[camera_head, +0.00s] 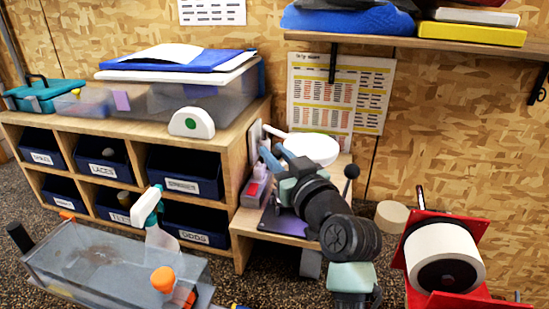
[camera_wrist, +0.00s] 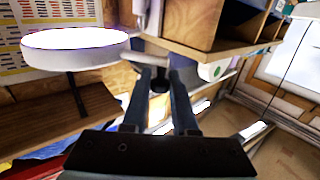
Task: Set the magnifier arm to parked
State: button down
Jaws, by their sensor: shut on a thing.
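The magnifier has a round white head (camera_head: 312,148) and a pale arm (camera_head: 274,131) that runs to a white mount (camera_head: 256,142) on the side of the wooden shelf unit. The head stands out over the small side bench, to the right of the mount. In the wrist view the white head (camera_wrist: 75,46) is at the upper left, and the pale arm (camera_wrist: 150,60) lies at the fingertips. My gripper (camera_head: 271,154) is at the magnifier arm, left of the head. In the wrist view its two fingers (camera_wrist: 160,78) are shut on the arm, with a dark part between them.
The shelf unit (camera_head: 233,131) with labelled blue bins stands at the left. The small bench (camera_head: 248,222) holds a purple mat (camera_head: 284,226). A red stand with a white roll (camera_head: 440,252) is at the right. A grey tub (camera_head: 100,258) and spray bottle (camera_head: 158,240) are in front.

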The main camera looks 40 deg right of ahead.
jog(key=c, duration=0.7)
grip_release()
jog(key=shift+s, duration=0.1)
jog(key=b+v, duration=0.2)
jog(key=v, duration=0.4)
jog(key=shift+s+f, duration=0.1)
jog(key=shift+s, duration=0.05)
jog(key=shift+s+a, duration=0.15)
jog(key=shift+s, duration=0.35)
